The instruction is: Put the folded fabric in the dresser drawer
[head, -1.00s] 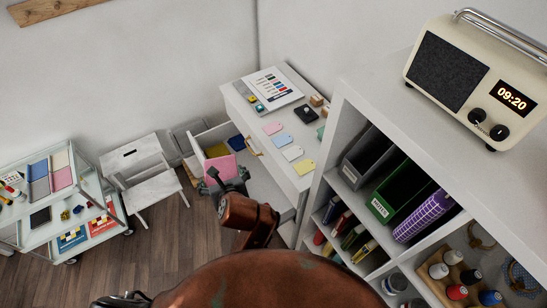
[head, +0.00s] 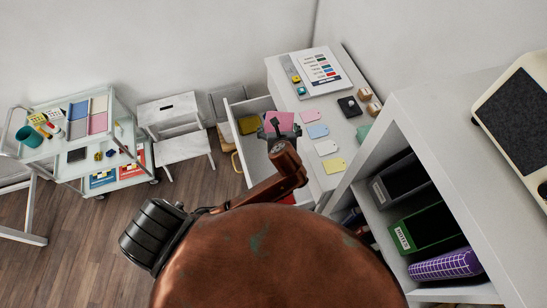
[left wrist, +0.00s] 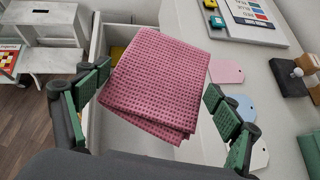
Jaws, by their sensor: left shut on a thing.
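The folded fabric (head: 281,121) is a pink waffle-weave piece, seen closer in the left wrist view (left wrist: 158,80). My left gripper (head: 274,132) is shut on it and holds it over the open white drawer (head: 237,100). In the left wrist view the green-padded fingers of the left gripper (left wrist: 157,108) stand on either side of the fabric. A yellow item (head: 249,125) lies inside the drawer at the left. The fabric and gripper hide much of the drawer's inside. My right gripper is not in view.
The white dresser top (head: 332,131) beside the drawer holds colored tags (head: 318,131), a color chart (head: 322,68) and small blocks. A white step stool (head: 175,130) and a glass trolley (head: 70,130) stand left. A white shelf (head: 425,120) stands right.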

